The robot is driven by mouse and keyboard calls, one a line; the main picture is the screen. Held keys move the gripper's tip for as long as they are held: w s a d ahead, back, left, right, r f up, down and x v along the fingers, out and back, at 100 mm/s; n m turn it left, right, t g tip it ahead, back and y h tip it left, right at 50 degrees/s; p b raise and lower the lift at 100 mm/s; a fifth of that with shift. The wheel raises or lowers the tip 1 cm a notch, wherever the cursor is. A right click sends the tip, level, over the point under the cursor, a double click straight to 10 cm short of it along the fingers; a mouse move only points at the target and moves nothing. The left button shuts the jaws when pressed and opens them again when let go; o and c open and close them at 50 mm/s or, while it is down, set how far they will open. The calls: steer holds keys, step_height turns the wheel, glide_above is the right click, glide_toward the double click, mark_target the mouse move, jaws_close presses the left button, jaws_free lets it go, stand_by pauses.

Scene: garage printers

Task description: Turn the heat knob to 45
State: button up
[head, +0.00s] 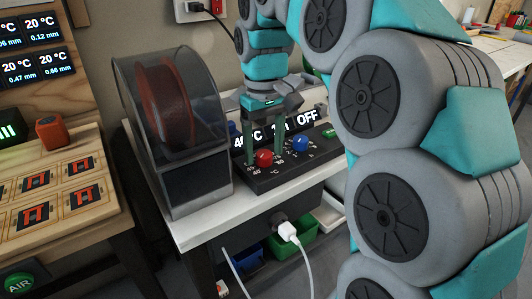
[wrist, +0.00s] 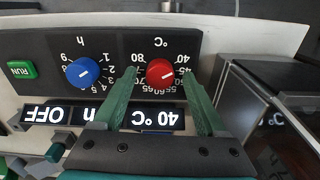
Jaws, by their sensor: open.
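The red heat knob (head: 264,158) is on the sloped black control panel, with a °C scale around it. It also shows in the wrist view (wrist: 160,72), where the picture is upside down; its white mark points toward the right, roughly at the 40–45 side. The temperature display (wrist: 158,117) reads 40 °C. My gripper (head: 264,166) is open, pointing down, with its two green fingers on either side of the red knob. In the wrist view its fingertips (wrist: 159,75) straddle the knob, with small gaps seeming to show; contact is unclear.
A blue hour knob (head: 300,144) sits close beside the red one, near a display reading OFF (head: 307,118). A green RUN button (wrist: 20,71) is on the panel's far end. A clear-lidded box with a red spool (head: 162,105) stands close left of my gripper.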

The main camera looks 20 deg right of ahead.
steer(key=shift+f, duration=0.3)
steer(key=shift+c, duration=0.3)
jaws_close()
